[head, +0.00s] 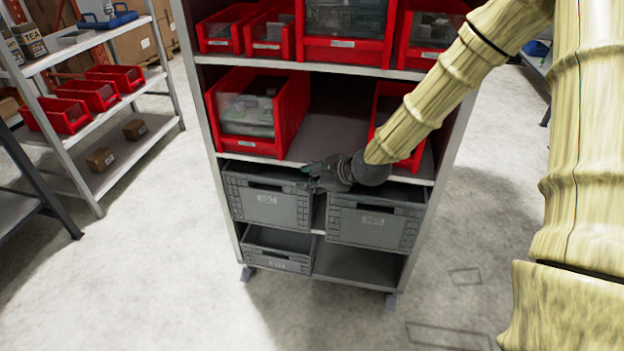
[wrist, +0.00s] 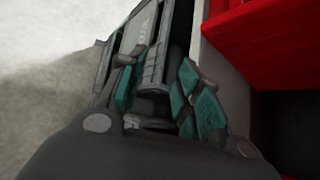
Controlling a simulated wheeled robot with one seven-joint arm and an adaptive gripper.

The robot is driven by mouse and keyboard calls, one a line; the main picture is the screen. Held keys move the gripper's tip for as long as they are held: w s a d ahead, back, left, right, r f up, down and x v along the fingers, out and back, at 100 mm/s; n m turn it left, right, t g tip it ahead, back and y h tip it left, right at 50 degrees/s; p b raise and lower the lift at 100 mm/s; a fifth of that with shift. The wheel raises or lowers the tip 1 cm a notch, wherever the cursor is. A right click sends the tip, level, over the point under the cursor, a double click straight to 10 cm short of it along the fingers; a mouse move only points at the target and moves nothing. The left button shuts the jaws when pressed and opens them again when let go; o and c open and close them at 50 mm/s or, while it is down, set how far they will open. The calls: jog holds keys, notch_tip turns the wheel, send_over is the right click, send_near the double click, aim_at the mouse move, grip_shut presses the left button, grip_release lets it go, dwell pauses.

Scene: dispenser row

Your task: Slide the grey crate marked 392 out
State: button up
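A grey crate (head: 262,212) sits on the left of the third shelf down. My gripper (head: 312,176) is at the upper right corner of the left crate, just under the shelf above. In the wrist view, my gripper (wrist: 160,95) is open, its teal-padded fingers on either side of the crate's front rim (wrist: 153,68). I cannot tell whether they touch it.
Red bins (head: 262,112) fill the shelves above, one close beside my gripper in the wrist view (wrist: 265,45). The shelf edge (head: 315,163) runs just above the crates. The floor (head: 180,290) in front of the rack is clear. Another shelf unit (head: 140,150) stands at left.

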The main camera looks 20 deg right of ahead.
aim_at(288, 184)
jog(key=b+x, duration=0.1)
jog(key=x, duration=0.9)
jog(key=shift+w+a+f, duration=0.1)
jog(key=shift+w+f, duration=0.05)
jog(key=shift+w, duration=0.05)
